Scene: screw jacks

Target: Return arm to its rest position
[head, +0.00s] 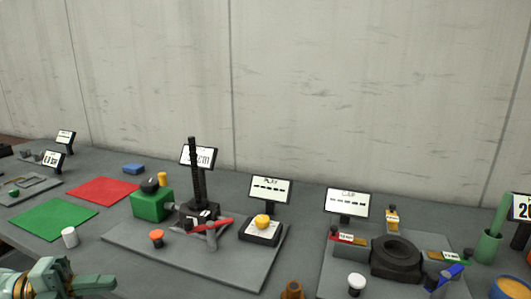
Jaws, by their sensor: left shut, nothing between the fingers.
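My left gripper (100,284) is at the bottom left corner of the head view, a teal-green hand with a brass-coloured ring behind it. Its fingers point right and are shut with nothing between them. It is near the table's front edge, in front of the white cup-like piece (69,237) and apart from it. The screw jack station (190,250) is to its right, with a tall black threaded post (197,172), a red handle (211,224) and a green box (151,204). My right gripper is not in view.
A green mat (52,219) and a red mat (103,190) lie at left. A black ring (396,258) sits on the right board. A brown piece (291,290) stands at the front.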

